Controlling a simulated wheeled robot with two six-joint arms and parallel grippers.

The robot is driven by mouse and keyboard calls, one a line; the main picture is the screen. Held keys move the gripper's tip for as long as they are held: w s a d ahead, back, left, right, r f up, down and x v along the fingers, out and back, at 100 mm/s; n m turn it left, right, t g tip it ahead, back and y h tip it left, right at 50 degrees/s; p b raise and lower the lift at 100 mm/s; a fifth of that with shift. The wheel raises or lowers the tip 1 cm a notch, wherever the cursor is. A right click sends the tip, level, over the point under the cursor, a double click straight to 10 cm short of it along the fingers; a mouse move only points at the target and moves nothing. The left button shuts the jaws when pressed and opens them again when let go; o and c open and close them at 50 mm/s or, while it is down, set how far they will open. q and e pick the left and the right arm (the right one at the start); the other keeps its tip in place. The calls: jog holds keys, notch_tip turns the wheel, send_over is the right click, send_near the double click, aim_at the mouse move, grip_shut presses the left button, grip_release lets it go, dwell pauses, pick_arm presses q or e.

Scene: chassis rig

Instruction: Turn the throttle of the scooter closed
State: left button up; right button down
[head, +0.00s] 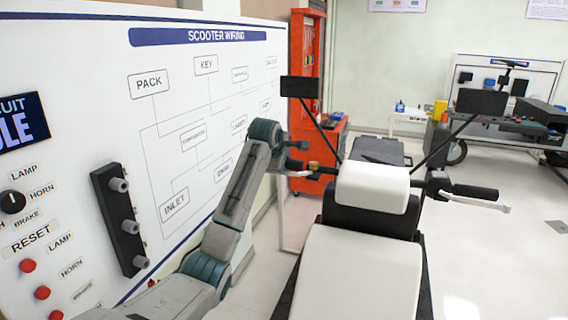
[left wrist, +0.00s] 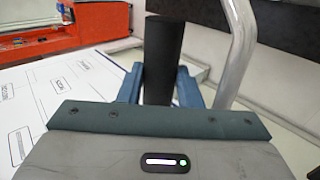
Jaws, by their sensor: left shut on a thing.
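The scooter stands in the middle of the head view, with its white front panel (head: 372,187) towards me. Its throttle grip, the black cylinder (left wrist: 163,50) upright in the left wrist view, is between the two blue fingers of my left gripper (left wrist: 161,85). My left gripper (head: 300,147) is shut on this grip, at the left end of the handlebar in the head view. The gripper partly hides the grip there. A silver brake lever (left wrist: 240,50) runs beside the grip, apart from the fingers. My right gripper is not in view.
A wiring board (head: 200,100) stands close on the left, with a black connector block (head: 120,220) jutting out. The scooter's other black grip (head: 475,192) and two mirrors (head: 300,87) stick out. A red cabinet (head: 320,160) stands behind.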

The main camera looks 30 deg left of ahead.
pick_arm(q)
jog(key=o, duration=1)
jog(key=shift+c, duration=0.2)
jog(key=shift+f, duration=0.1)
